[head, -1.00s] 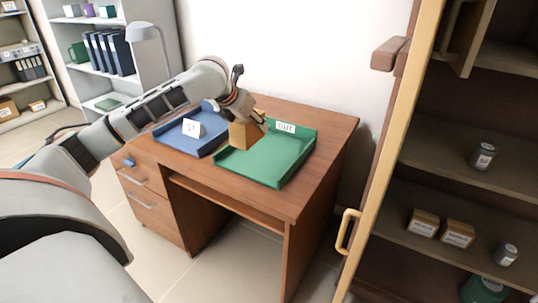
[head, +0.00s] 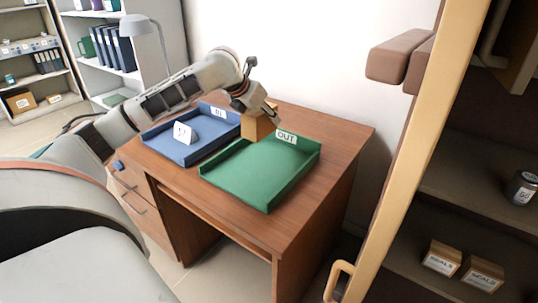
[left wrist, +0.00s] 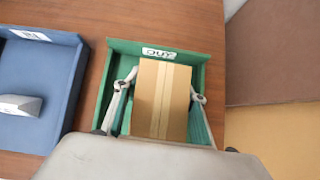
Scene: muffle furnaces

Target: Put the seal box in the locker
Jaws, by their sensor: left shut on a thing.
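A plain brown cardboard box (head: 258,127) with a tape seam is held in my left gripper (head: 262,112). In the left wrist view the box (left wrist: 161,98) sits between the two fingers, which press on its sides, over the green tray marked OUT. Whether its underside touches the tray cannot be told. The locker (head: 455,170) stands at the right with its shelves exposed. Two small boxes labelled SEALS (head: 442,258) (head: 481,273) stand on its lower shelf. My right gripper is out of view.
The green tray (head: 262,178) and a blue tray (head: 185,147) with a white folded card (head: 184,132) lie on the wooden desk (head: 335,165). A dark can (head: 521,187) stands on the locker's upper shelf. A desk lamp (head: 140,28) stands behind the desk.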

